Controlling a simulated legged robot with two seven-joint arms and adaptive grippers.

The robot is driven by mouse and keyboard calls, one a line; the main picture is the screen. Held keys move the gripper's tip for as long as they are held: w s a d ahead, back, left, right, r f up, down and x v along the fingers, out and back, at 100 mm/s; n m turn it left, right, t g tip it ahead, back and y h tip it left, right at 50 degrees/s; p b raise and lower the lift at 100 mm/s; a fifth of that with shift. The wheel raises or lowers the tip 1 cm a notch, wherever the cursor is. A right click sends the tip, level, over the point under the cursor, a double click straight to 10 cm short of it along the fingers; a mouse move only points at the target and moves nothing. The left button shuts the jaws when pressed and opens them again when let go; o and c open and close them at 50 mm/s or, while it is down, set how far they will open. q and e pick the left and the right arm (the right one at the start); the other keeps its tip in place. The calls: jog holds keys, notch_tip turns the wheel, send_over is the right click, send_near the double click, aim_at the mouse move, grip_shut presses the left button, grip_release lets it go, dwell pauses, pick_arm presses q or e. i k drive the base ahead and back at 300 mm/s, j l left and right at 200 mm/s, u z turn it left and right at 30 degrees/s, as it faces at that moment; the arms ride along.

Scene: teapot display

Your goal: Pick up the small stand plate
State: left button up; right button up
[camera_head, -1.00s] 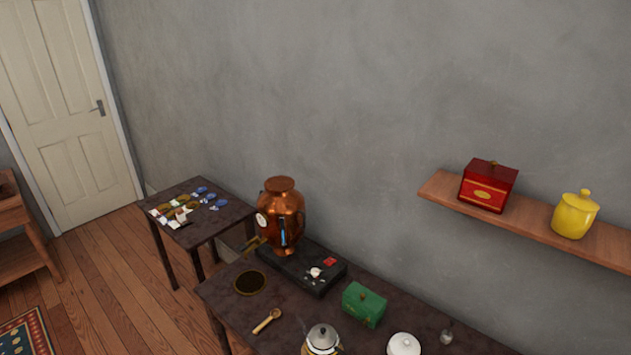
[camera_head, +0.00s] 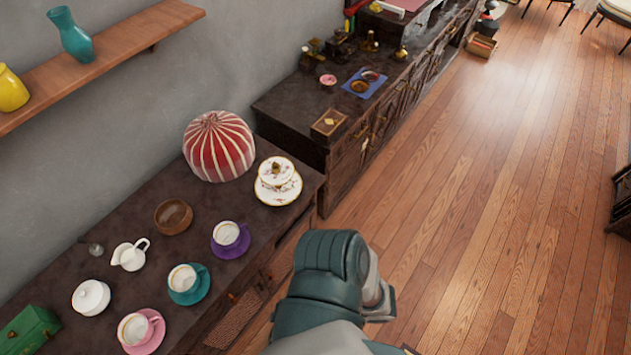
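A two-tier stand of white plates with a floral pattern and gold trim stands at the right end of the dark table. Its small upper plate (camera_head: 288,174) sits above the larger lower plate (camera_head: 270,196), with a gold piece at the top. A teal and grey link of my arm reaches up from the bottom middle, in front of the table and apart from the stand. Neither gripper can be made out in this view.
A red-and-white striped dome (camera_head: 219,147) stands just left of the stand. Cups on purple (camera_head: 231,252), teal (camera_head: 187,298) and pink saucers line the table's front. A wooden bowl (camera_head: 173,217) and white creamer (camera_head: 129,256) stand behind. A cabinet (camera_head: 290,103) adjoins at the back right; floor is open right.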

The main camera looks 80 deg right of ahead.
aim_at(285, 171)
jog(key=k+z, duration=0.1)
jog(key=z, duration=0.6)
jog(key=k+l+z, duration=0.1)
jog(key=z, duration=0.25)
jog(key=i+j+z, duration=0.1)
jog(key=z, duration=0.3)
jog(key=i+j+z, duration=0.1)
jog(key=z, duration=0.35)
jog(key=i+j+z, duration=0.15)
jog(key=z, duration=0.25)
jog(key=l+u, duration=0.1)
jog(key=k+l, duration=0.05)
jog(key=l, duration=0.05)
